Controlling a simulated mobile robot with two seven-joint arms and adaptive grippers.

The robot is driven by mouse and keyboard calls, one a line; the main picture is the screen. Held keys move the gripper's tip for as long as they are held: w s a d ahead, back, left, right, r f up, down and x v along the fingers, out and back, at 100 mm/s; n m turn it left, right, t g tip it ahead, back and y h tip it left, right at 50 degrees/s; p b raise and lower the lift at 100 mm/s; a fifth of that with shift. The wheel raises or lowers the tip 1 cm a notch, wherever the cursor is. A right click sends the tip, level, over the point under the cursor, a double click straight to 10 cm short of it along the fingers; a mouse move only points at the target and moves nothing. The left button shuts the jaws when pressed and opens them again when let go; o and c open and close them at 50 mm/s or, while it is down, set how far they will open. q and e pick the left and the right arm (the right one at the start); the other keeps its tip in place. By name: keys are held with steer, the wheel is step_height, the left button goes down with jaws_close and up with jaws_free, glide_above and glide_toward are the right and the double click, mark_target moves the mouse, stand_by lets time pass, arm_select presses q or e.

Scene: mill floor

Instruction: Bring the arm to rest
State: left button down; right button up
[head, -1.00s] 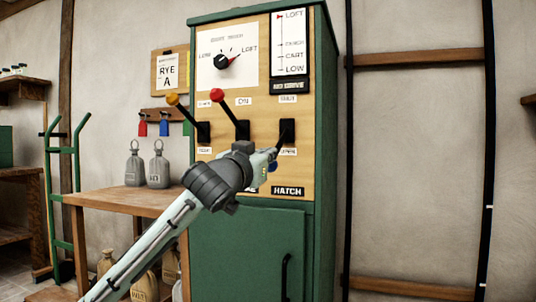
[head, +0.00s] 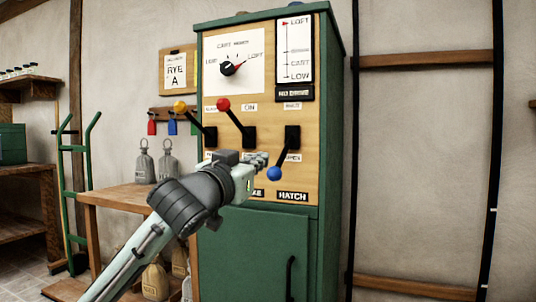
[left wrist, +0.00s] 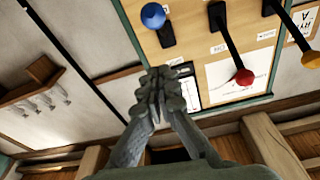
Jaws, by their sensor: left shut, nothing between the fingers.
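My left arm comes in from the lower left in the head view. Its gripper (head: 262,160) is in front of the green control cabinet (head: 245,260), just left of the blue-knobbed lever (head: 274,173). In the left wrist view the left gripper (left wrist: 160,80) is shut and empty, its fingertips together. The blue lever knob (left wrist: 153,15) shows apart from the fingertips there. In the head view the blue lever points down, while the red-knobbed lever (head: 223,104) and yellow-knobbed lever (head: 180,106) point up and left. My right gripper is not in view.
A wooden table (head: 120,194) with two grey weights (head: 145,162) stands left of the cabinet, with sacks below. A green hand truck (head: 75,190) leans at the far left. The wall right of the cabinet has dark posts and wooden rails (head: 425,58).

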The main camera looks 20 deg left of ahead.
arm_select(q)
steer(key=shift+s, duration=0.5)
